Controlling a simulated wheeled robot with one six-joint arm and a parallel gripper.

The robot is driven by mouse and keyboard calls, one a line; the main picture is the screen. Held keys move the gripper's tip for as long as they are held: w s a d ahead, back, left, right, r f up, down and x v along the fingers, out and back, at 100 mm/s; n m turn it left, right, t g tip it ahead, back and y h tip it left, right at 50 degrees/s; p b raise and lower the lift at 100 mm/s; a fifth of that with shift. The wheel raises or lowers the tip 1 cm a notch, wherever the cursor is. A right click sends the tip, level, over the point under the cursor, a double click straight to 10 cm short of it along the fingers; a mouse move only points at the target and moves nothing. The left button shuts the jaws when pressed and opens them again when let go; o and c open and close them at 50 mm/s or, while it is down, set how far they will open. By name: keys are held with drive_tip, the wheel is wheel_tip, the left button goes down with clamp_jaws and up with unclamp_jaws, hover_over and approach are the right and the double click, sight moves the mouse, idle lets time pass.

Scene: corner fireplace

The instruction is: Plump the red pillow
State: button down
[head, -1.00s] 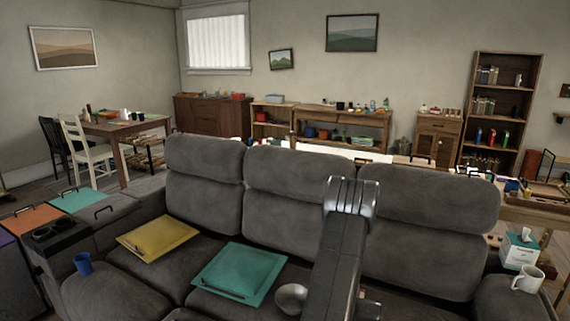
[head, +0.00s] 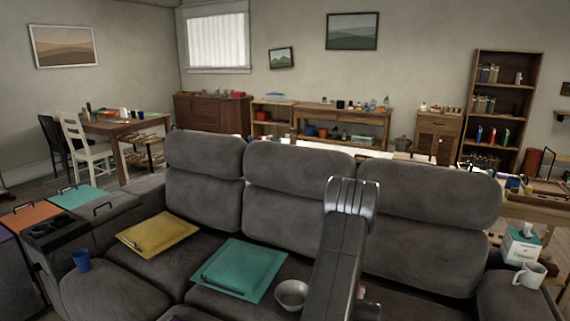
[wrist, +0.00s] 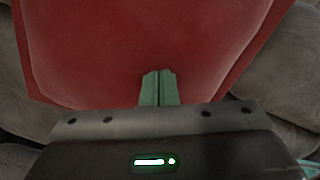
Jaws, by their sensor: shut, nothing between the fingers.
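The red pillow (wrist: 150,45) fills most of the upper part of the wrist view, lying against grey sofa upholstery. My gripper (wrist: 158,76) shows there with its two green fingers together and empty. The fingertips overlap the pillow's lower middle in the picture; I cannot tell whether they touch it. In the head view my arm covers part of the right side of the sofa, and neither the red pillow nor the gripper can be made out.
A blue cup (head: 82,261) stands on the left arm. A white mug (head: 530,275) and tissue box (head: 521,246) are at the right arm.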

drive_tip(key=shift+s+d+r+p, duration=0.25)
drive_tip(key=shift+s+d+r, duration=0.1)
drive_tip(key=shift+d+r, duration=0.4)
drive_tip(key=shift+s+d+r+p, duration=0.3)
drive_tip(key=shift+d+r, duration=0.25)
drive_tip(key=shift+d, duration=0.4)
drive_tip(key=shift+f, duration=0.15)
drive_tip(key=shift+f+b, duration=1.35)
drive_tip(key=shift+b, duration=0.05)
drive_tip(key=shift+r, duration=0.1)
